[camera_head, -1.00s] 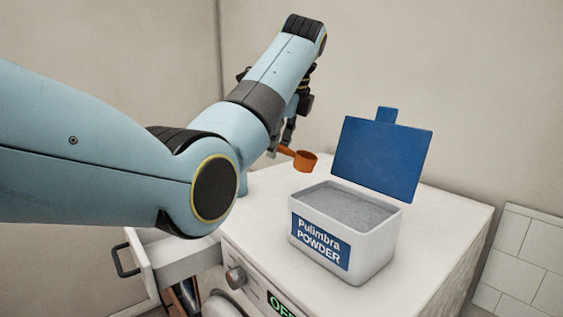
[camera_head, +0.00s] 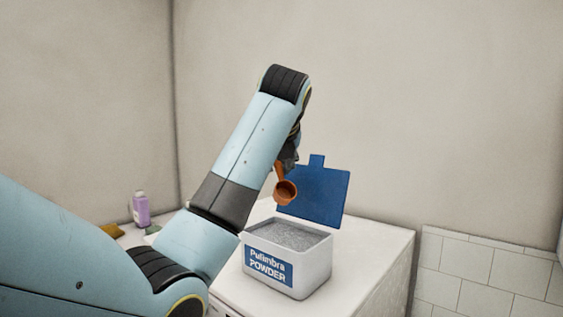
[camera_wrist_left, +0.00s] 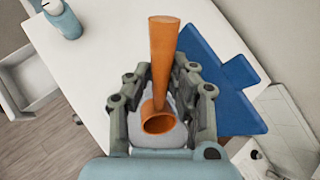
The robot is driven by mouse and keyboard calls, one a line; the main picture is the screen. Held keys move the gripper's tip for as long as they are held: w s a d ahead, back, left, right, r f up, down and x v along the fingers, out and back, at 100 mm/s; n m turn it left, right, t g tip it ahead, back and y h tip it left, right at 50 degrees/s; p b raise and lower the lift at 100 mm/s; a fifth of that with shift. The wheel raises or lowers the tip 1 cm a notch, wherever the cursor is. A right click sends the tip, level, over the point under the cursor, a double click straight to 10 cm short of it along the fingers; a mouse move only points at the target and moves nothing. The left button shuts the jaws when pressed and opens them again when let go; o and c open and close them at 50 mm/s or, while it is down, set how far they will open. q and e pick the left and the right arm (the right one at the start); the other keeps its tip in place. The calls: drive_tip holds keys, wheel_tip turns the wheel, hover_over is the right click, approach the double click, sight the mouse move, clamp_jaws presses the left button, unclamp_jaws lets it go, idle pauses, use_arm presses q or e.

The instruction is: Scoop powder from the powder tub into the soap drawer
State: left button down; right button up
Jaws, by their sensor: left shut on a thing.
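My left gripper (camera_head: 290,157) is shut on the orange scoop (camera_head: 286,191), which also shows between the fingers in the left wrist view (camera_wrist_left: 163,65). The scoop's cup hangs below the gripper, in front of the tub's blue lid in the head view. I cannot tell whether the cup holds powder. The white powder tub (camera_head: 312,268) stands open on the white top, with grey powder (camera_head: 285,234) inside and its blue lid (camera_head: 322,190) raised behind. An open white drawer (camera_wrist_left: 28,72) shows at the left of the left wrist view; it is hidden in the head view. My right gripper is not in view.
A purple bottle (camera_head: 141,209) and an ochre item (camera_head: 111,231) stand at the back left. A blue bottle (camera_wrist_left: 63,20) shows at the top left of the wrist view. The white top (camera_head: 385,240) is clear right of the tub. Walls stand close behind.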

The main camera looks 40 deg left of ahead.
use_arm(q)
drive_tip(key=shift+s+d, duration=0.1)
drive_tip(key=shift+s, duration=0.05)
drive_tip(key=shift+f, duration=0.1)
drive_tip(key=shift+d+f, duration=0.1)
drive_tip(key=shift+f, duration=0.2)
drive_tip(key=f+t+y, duration=0.1)
drive_tip(key=f, duration=0.1)
drive_tip(key=s+d+f+y, duration=0.1)
drive_tip(key=f, duration=0.1)
drive_tip(key=d+f+t+y, duration=0.1)
drive_tip(key=f, duration=0.1)
drive_tip(key=shift+s+d+f+m+t, duration=0.1)
drive_tip(key=shift+s+d+m+t, duration=0.05)
drive_tip(key=shift+s+m+t, duration=0.2)
wheel_tip(320, 180, down, 4)
drive_tip(key=n+g+h, duration=0.1)
drive_tip(key=g+h, duration=0.3)
drive_tip(key=h, duration=0.1)
drive_tip(key=w+a+r+g+h, duration=0.3)
drive_tip(key=a+r+g+h, duration=0.1)
drive_tip(key=r, duration=0.5)
drive_tip(key=shift+w+a+n+g+h, duration=0.35)
drive_tip(key=shift+a+h, duration=0.25)
drive_tip(key=shift+h, duration=0.5)
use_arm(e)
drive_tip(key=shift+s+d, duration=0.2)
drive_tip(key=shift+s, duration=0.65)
